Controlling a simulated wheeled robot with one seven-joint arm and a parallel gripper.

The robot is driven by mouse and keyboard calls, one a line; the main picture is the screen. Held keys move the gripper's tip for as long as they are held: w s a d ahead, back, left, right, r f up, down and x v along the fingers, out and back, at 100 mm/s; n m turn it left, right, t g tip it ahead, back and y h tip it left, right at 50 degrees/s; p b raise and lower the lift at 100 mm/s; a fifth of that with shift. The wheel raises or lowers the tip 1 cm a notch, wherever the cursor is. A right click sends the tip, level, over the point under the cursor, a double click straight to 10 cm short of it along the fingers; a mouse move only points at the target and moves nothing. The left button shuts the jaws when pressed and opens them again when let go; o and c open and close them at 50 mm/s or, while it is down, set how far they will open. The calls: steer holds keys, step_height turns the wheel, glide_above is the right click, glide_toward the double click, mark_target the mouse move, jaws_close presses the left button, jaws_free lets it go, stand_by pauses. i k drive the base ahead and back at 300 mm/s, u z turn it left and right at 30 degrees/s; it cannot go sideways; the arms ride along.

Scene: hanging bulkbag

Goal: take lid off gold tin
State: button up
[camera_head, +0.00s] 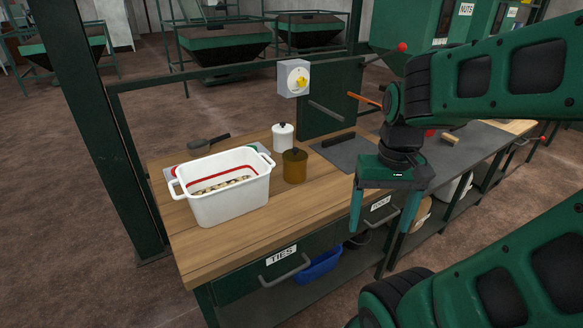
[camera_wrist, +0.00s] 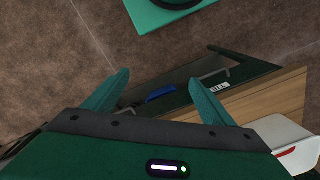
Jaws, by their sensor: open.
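The gold tin (camera_head: 294,169) stands upright on the wooden bench top, a brown-gold cylinder. Its dark lid (camera_head: 294,153) with a small black knob sits on top. My gripper (camera_head: 373,244) is in front of the bench's front edge, right of and nearer than the tin, apart from it. Its two teal fingers point down, spread open with nothing between them. In the wrist view my gripper (camera_wrist: 160,95) shows both fingers apart over the floor and the bench front; the tin is not in that view.
A white tub (camera_head: 228,200) of small pale pieces stands left of the tin. A white canister (camera_head: 283,136) stands just behind it. A dark scoop (camera_head: 209,143) lies at the back left. A dark mat (camera_head: 345,153) lies right of the tin. Bare wood (camera_head: 290,215) lies in front.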

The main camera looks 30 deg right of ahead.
mark_target(294, 155)
steer(key=u, duration=1.95)
steer(key=k, duration=0.75)
steer(key=z, duration=1.4)
steer(key=i, duration=1.05)
